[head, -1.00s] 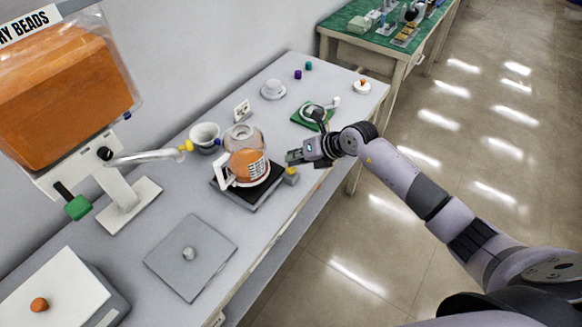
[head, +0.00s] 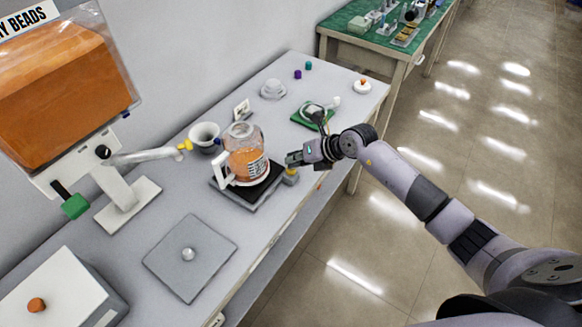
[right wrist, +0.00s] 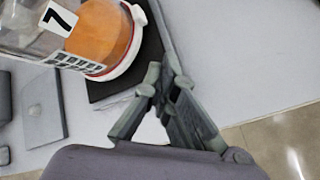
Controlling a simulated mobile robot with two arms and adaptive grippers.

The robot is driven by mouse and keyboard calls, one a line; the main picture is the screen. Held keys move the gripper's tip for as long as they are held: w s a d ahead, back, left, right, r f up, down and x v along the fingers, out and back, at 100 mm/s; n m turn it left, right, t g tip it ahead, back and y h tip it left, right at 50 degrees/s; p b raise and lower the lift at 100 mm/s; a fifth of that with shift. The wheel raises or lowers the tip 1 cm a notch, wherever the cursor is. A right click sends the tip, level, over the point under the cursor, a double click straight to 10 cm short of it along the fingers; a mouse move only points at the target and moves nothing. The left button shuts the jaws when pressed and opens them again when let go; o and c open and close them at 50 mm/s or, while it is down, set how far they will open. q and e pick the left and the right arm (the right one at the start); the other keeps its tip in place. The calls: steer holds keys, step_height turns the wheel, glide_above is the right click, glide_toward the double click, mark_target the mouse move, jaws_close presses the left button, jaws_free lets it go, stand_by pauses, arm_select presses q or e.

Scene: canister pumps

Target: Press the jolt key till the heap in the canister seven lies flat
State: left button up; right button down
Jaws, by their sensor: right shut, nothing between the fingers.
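Canister seven (head: 246,160) is a clear jug with a white handle and orange beads inside, standing on a black pad over a grey base (head: 240,201). Its "7" label shows in the right wrist view, where the canister (right wrist: 100,35) is at upper left. The beads' top looks rounded there, but I cannot tell how flat it is. A small yellow-topped key (head: 291,176) sits at the base's right corner. My right gripper (head: 292,159) is shut and empty, just above the key; contact cannot be made out. It also shows in the wrist view (right wrist: 157,76), hiding the key.
A dispenser with an orange bead hopper (head: 62,85) stands at left, its spout reaching toward a white funnel cup (head: 204,134). A grey plate with a knob (head: 190,280) lies in front. A green pad (head: 303,122) lies behind my gripper. The floor to the right is open.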

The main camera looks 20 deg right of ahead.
steer(key=shift+f, duration=0.2)
stand_by(0.3)
steer(key=shift+r+p, duration=1)
steer(key=shift+r, duration=0.15)
steer(key=shift+r, duration=0.15)
step_height(320, 180, up, 5)
steer(key=p, duration=0.4)
stand_by(0.4)
